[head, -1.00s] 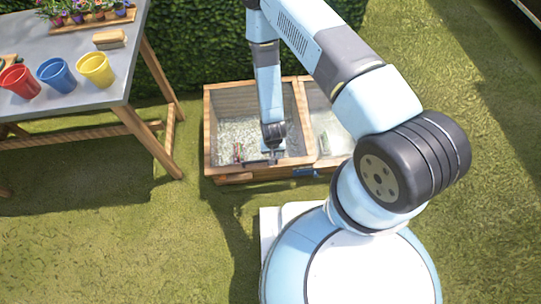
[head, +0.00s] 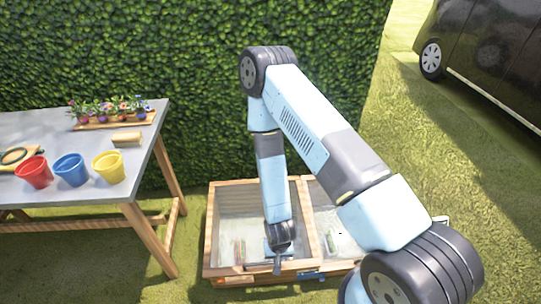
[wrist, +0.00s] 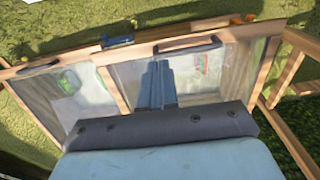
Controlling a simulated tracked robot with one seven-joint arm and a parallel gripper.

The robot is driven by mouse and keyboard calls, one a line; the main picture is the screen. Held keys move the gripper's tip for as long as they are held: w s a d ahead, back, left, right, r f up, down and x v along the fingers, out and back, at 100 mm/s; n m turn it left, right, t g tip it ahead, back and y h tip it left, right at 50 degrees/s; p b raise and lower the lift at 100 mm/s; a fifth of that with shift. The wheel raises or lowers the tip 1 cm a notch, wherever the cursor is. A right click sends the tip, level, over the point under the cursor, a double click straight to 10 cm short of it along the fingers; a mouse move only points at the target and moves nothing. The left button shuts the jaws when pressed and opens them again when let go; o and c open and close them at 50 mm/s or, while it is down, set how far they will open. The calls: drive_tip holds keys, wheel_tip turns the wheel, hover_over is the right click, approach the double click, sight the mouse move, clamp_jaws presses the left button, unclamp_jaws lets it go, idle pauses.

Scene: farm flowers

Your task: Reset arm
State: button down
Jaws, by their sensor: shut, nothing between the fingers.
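My gripper (head: 277,268) points down at the front part of the left section of a wooden-framed box (head: 208,232) on the grass. Its fingers are together with nothing between them. In the wrist view the closed fingers (wrist: 157,76) lie over a glassy panel, near a dark handle (wrist: 188,45). I cannot tell whether the fingertips touch the panel or handle. My arm is bent, with its elbow high in front of the hedge.
A grey table (head: 100,195) at left holds red (head: 33,173), blue (head: 71,170) and yellow (head: 109,168) pots, a brush (head: 127,139) and a flower tray (head: 115,124). A hedge (head: 180,60) stands behind. A dark car (head: 485,60) is far right. Grass right of the box is open.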

drive_tip(key=w+r+t+y, duration=0.1)
drive_tip(key=w+r, duration=1.1)
drive_tip(key=r, duration=0.5)
drive_tip(key=w+d+r+t, duration=0.1)
drive_tip(key=w+d+r, duration=0.1)
drive_tip(key=r, duration=0.7)
drive_tip(key=w+d+r, duration=0.2)
drive_tip(key=d+r, duration=0.1)
drive_tip(key=r, duration=0.7)
drive_tip(key=s+d+r+t, duration=0.1)
drive_tip(key=s+d+r, duration=0.25)
drive_tip(key=r, duration=0.55)
drive_tip(key=s+d+r+t, duration=0.1)
drive_tip(key=s+d+r, duration=0.25)
drive_tip(key=r, duration=0.55)
drive_tip(key=s+d+r+t+h, duration=0.1)
drive_tip(key=s+d+r, duration=0.6)
drive_tip(key=s+r, duration=0.4)
drive_tip(key=shift+s+d+m, duration=0.3)
drive_tip(key=shift+s+m, duration=0.1)
drive_tip(key=shift+s, duration=0.25)
